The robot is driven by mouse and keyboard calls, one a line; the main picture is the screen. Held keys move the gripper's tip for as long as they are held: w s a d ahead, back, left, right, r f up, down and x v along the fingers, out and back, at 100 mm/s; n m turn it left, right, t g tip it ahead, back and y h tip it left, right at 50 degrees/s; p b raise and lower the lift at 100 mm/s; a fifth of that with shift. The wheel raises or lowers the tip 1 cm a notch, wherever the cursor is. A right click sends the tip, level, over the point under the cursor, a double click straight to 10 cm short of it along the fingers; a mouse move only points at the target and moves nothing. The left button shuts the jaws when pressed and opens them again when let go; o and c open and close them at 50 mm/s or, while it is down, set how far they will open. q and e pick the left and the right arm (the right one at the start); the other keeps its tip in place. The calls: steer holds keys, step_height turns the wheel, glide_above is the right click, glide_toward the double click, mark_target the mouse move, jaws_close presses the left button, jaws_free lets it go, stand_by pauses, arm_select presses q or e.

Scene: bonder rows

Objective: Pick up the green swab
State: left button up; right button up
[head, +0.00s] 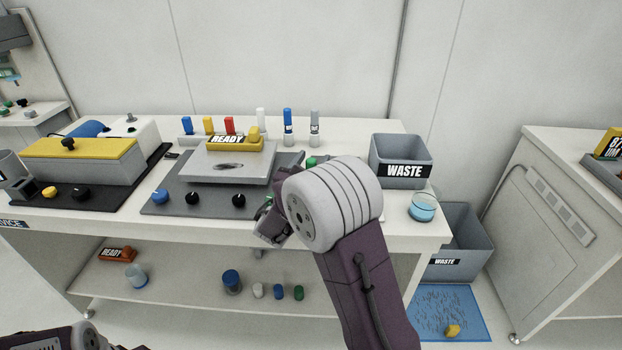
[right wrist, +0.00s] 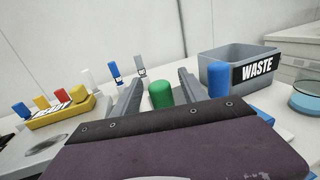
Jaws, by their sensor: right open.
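The green swab shows in the right wrist view as a rounded green cap (right wrist: 160,94), upright, between the two grey fingers of my right gripper (right wrist: 158,84). The fingers stand apart, one on each side; I cannot tell whether either touches it. In the head view a small green piece (head: 311,161) shows just above my right wrist, which hides the rest.
A blue-capped item (right wrist: 218,78) stands right of the green one, before the grey waste bin (head: 401,172). Several coloured swabs stand behind the READY tray (head: 235,145). A blue liquid dish (head: 422,207) is near the right edge. A green item (head: 298,292) is on the lower shelf.

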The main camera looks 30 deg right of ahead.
steer(key=shift+x, duration=1)
jaws_close()
